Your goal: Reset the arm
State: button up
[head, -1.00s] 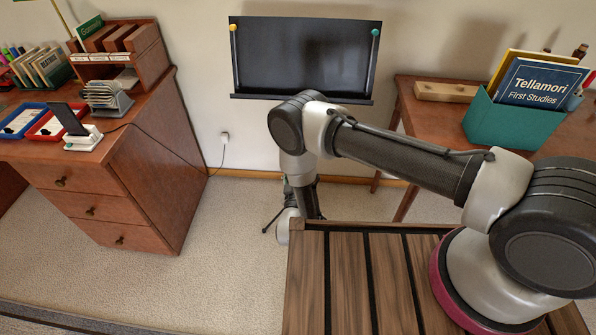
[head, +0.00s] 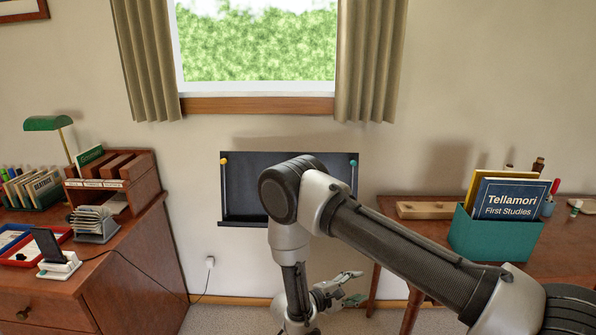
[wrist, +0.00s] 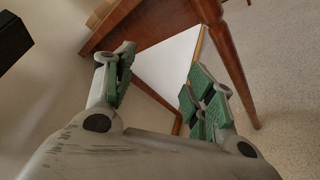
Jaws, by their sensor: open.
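My gripper (head: 346,287) hangs low in the head view, in front of the wall and left of the right-hand table's legs. Its fingers point to the right. In the wrist view my gripper (wrist: 155,90) shows two green-padded fingers spread well apart with nothing between them. My arm reaches from the lower right of the head view up to a bent elbow, then down to the wrist.
A black wall panel (head: 240,195) is behind my elbow. A wooden table (head: 530,255) at right holds a teal box (head: 490,238) with books. A wooden desk (head: 135,265) stands at left. The wrist view shows a table leg (wrist: 232,75) beyond the fingers.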

jog(key=s+d+r+m+g+y, duration=0.1)
jog(key=s+d+r+m+y, duration=0.3)
jog(key=r, duration=1.1)
jog(key=s+d+r+m+g+y, duration=0.1)
jog(key=s+d+r+m+y, duration=0.3)
jog(key=s+d+r, duration=0.4)
jog(key=s+d+r+m+g+y, duration=0.1)
jog(key=s+d+r+m+y, duration=0.4)
jog(key=s+r, duration=0.8)
notch_tip(320, 180, up, 9)
jog(key=shift+s+d+f+g+y, duration=0.15)
jog(key=shift+s+d+g+y, duration=0.2)
jog(key=shift+d, duration=0.5)
jog(key=shift+w, duration=0.1)
